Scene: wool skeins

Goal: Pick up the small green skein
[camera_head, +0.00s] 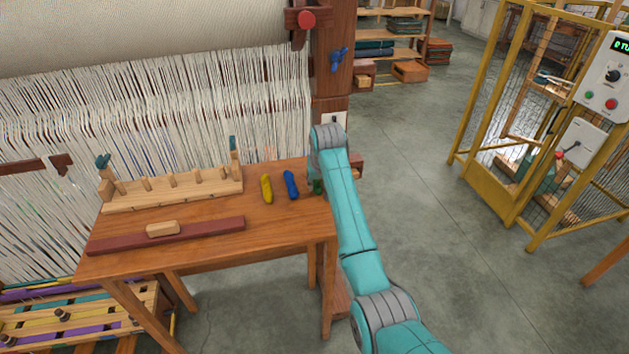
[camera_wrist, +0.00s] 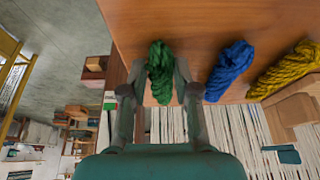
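The small green skein (camera_wrist: 160,70) lies on the wooden table near its edge. In the wrist view it is between the two fingers of my gripper (camera_wrist: 160,72). The fingers stand apart, one on each side, and I see no clear grip on the wool. In the head view a bit of the green skein (camera_head: 318,187) shows beside my arm, which hides the gripper. A blue skein (camera_head: 291,185) and a yellow skein (camera_head: 266,188) lie to its left. They also show in the wrist view, blue (camera_wrist: 229,70) and yellow (camera_wrist: 284,70), to the right of the green one.
The wooden table (camera_head: 278,222) also holds a pegged wooden rack (camera_head: 175,190) and a dark red bar (camera_head: 200,229) with a small wood block (camera_head: 163,229). A loom (camera_head: 200,100) stands behind. A yellow cage (camera_head: 490,190) is at right, with open floor between.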

